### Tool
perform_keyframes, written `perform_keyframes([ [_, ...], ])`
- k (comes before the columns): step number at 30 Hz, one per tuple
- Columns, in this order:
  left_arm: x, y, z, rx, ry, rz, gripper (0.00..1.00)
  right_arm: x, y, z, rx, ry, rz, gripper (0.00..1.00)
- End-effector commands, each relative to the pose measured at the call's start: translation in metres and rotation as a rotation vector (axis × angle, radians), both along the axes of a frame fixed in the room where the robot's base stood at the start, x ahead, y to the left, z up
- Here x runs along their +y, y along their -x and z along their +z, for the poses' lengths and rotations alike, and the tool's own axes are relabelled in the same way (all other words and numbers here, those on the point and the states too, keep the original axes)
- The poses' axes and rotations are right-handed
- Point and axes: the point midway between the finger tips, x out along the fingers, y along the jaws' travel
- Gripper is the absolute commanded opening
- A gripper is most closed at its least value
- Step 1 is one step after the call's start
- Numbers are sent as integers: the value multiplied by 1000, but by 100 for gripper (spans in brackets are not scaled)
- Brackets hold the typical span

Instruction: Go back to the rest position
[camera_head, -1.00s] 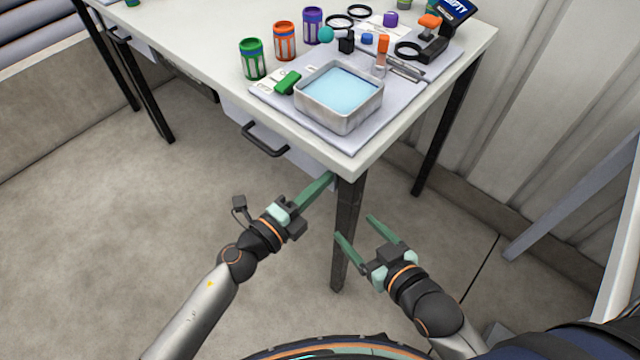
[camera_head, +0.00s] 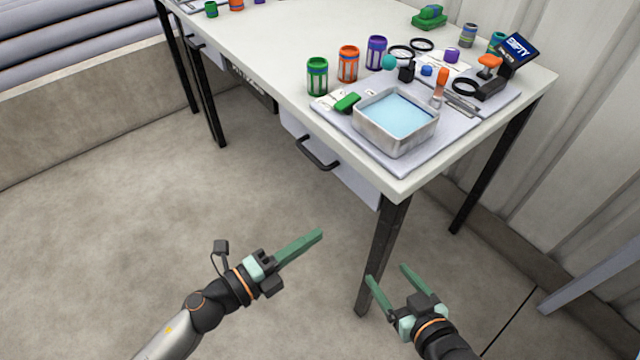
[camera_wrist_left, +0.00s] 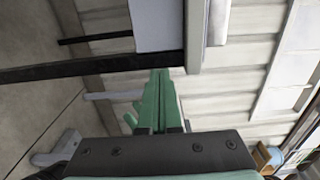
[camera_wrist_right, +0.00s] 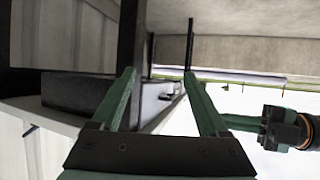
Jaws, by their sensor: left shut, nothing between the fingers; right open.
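My left gripper (camera_head: 318,236) is in front of the table, over bare floor, with its green fingers together and nothing between them. Its closed fingers also show in the left wrist view (camera_wrist_left: 160,74). My right gripper (camera_head: 388,273) is near the table's front leg (camera_head: 382,250), lower than the tabletop, with its fingers spread and empty. In the right wrist view its fingers (camera_wrist_right: 158,75) stand wide apart, and part of my left gripper shows at the right. Neither gripper visibly holds anything.
The white table (camera_head: 270,50) carries a metal tray of blue liquid (camera_head: 385,140), a green can (camera_head: 317,77), an orange can (camera_head: 348,64), a purple can (camera_head: 376,53) and small tools. A drawer handle (camera_head: 318,154) sticks out in front. The floor (camera_head: 150,240) at left is clear.

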Motion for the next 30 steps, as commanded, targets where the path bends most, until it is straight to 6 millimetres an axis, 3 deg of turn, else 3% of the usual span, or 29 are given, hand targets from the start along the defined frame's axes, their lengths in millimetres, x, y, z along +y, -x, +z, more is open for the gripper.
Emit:
perform_keyframes([
  [5, 8, -2, 6, 75, 90, 71, 0, 0, 0, 1, -2, -1, 0, 78],
  [10, 51, -9, 9, 382, 409, 340, 0, 0, 0, 0, -2, -1, 0, 78],
  [15, 106, 7, -22, 786, 759, 633, 0, 0, 0, 0, -1, -1, 0, 78],
  [21, 139, 57, -65, 1224, 1080, 879, 0, 0, 0, 0, -1, -1, 0, 78],
  [24, 142, 62, -41, 1257, 1081, 910, 0, -2, 5, 25, 33, 0, -9, 78],
  [30, 147, 74, -16, 1307, 1063, 972, 0, -8, 18, 49, 109, 4, -27, 78],
])
